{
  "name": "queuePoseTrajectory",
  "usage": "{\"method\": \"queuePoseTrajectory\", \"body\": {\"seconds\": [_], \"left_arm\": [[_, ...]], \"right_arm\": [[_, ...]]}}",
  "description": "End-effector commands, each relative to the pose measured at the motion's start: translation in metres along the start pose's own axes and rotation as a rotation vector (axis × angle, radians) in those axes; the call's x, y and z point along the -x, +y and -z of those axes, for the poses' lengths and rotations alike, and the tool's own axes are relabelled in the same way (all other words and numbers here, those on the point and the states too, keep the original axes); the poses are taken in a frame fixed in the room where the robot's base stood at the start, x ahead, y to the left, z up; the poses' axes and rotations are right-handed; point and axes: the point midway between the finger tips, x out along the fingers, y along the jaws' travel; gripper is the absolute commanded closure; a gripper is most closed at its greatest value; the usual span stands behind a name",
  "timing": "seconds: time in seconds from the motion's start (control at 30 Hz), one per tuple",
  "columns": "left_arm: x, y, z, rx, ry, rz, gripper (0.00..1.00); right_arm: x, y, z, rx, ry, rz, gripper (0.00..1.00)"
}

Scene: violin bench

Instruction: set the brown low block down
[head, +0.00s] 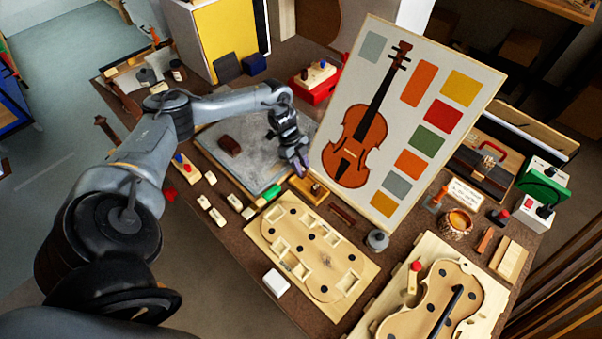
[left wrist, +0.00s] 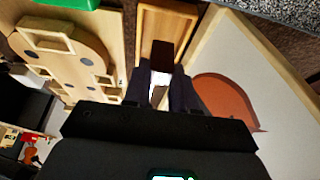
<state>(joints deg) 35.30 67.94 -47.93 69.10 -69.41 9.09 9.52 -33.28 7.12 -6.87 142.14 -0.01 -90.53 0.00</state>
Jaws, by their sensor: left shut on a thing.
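The brown low block (left wrist: 161,55) is a small dark block at the tips of my left gripper (left wrist: 167,84) in the left wrist view. The fingers are shut on it, and it shows over the near end of a shallow wooden tray (left wrist: 180,22). I cannot tell whether it touches the tray. In the head view my left gripper (head: 304,167) points down just behind that tray (head: 297,186), close to the foot of the violin board. A small dark-brown patch shows at the tray there. My right gripper is in neither view.
The violin board (head: 332,128) leans upright to the right of the gripper.

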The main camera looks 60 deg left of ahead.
Motion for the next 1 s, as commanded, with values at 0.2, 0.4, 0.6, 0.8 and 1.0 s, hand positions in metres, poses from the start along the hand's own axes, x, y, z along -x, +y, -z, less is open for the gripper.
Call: {"method": "queuePoseTrajectory", "body": {"seconds": [0.2, 0.4, 0.6, 0.8, 1.0], "left_arm": [[-0.02, 0.001, -0.008, 0.001, 0.001, -0.002, 0.98], [-0.036, 0.001, -0.014, -0.001, 0.001, -0.001, 0.98], [-0.036, 0.001, -0.014, -0.001, 0.001, -0.001, 0.98], [-0.041, 0.001, -0.016, 0.0, 0.001, -0.001, 0.98], [-0.04, 0.001, -0.015, 0.0, 0.001, -0.001, 0.48]], "right_arm": [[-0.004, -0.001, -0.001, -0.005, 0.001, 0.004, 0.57], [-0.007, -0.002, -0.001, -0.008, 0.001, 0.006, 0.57], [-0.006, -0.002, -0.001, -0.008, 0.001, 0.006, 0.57], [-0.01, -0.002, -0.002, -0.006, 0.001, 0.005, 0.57], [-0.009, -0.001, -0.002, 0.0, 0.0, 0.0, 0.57]]}}
